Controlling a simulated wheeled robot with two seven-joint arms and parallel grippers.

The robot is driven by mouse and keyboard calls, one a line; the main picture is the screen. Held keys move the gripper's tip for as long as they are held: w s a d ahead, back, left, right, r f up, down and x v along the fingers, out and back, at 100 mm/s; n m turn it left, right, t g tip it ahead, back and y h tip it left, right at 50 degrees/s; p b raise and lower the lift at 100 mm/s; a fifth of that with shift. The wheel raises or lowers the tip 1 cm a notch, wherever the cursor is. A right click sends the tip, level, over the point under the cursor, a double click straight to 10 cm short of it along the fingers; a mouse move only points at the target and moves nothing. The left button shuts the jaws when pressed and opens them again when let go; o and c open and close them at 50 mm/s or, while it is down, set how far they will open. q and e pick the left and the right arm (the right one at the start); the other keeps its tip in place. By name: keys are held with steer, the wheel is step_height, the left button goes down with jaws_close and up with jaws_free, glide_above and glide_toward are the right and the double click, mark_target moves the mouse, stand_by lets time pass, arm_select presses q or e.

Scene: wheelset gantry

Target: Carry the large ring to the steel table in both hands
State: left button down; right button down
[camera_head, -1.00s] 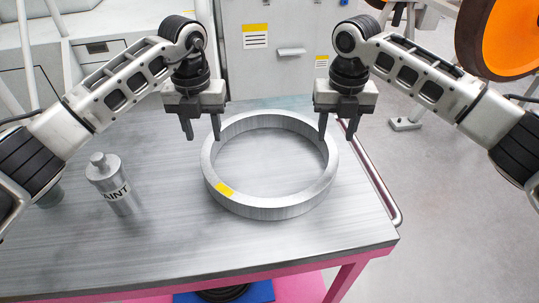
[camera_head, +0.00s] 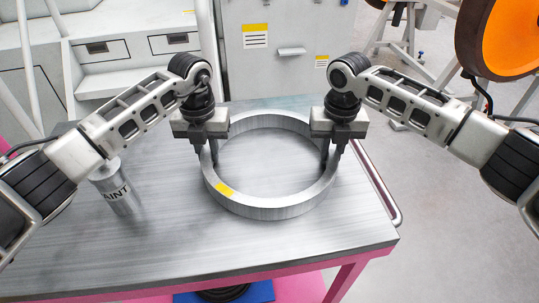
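The large ring (camera_head: 270,207) is a grey steel band with a yellow patch on its front left. It lies flat on the steel table (camera_head: 180,245). My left gripper (camera_head: 206,153) has its fingers down at the ring's left rear wall, one inside and one outside. My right gripper (camera_head: 332,155) straddles the right rear wall in the same way. Both pairs of fingers are drawn in close and look shut on the wall. The outer fingers are partly hidden. The ring shows no gap from the tabletop.
A metal paint bottle (camera_head: 120,195) stands on the table at left, partly behind my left arm. A grey cabinet (camera_head: 272,75) stands behind the table. A rail (camera_head: 381,190) runs along the table's right edge. An orange wheel (camera_head: 510,40) is at upper right.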

arm_select(q)
steer(key=shift+r, duration=0.15)
arm_select(e)
steer(key=shift+r, duration=0.1)
